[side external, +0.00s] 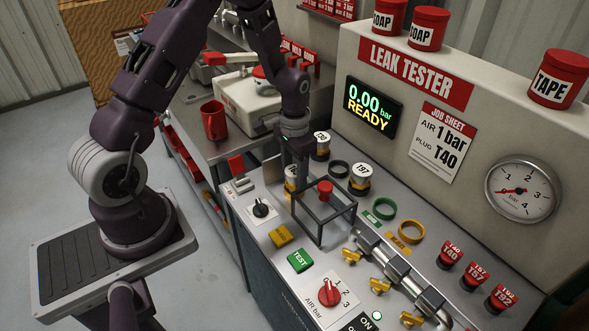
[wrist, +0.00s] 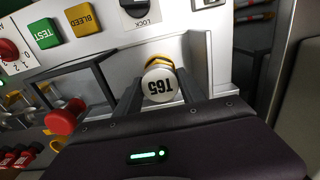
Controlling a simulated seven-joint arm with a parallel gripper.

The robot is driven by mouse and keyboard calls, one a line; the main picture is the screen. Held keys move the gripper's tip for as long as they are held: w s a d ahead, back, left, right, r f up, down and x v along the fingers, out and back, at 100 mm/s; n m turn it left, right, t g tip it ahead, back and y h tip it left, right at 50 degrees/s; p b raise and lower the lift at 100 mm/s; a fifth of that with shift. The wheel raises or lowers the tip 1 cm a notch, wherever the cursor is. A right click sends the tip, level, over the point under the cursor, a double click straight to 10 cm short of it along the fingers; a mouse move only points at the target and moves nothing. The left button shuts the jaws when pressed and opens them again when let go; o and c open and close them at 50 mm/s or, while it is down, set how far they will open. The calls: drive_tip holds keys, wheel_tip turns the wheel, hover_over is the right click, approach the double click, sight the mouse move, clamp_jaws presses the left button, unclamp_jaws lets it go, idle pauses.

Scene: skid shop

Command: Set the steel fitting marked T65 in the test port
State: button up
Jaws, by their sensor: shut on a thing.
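The steel fitting marked T65 (wrist: 160,84) has a pale round top with black lettering and a brass-coloured part showing beyond it. My gripper (wrist: 163,92) is shut on it, one finger on each side. In the side view my gripper (side external: 297,178) points down at the left of the dark frame guard (side external: 322,238), and the fitting (side external: 290,184) is partly hidden behind it. I cannot tell whether the fitting touches the bench. A red knob (side external: 325,190) shows at the guard; it also shows in the wrist view (wrist: 62,120). I cannot make out the test port for certain.
Two other white-topped fittings (side external: 361,176) (side external: 321,143) stand behind the guard. A pipe with yellow valves (side external: 398,268) and red plugs (side external: 449,254) lie right. The TEST button (side external: 300,260) is in front. The display (side external: 373,108) reads 0.00 bar READY.

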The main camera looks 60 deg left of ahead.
drive_tip(key=shift+f, duration=0.25)
drive_tip(key=shift+f, duration=0.15)
idle(0.4)
drive_tip(key=o, duration=1.2)
drive_tip(key=shift+c, duration=0.2)
drive_tip(key=o, duration=0.6)
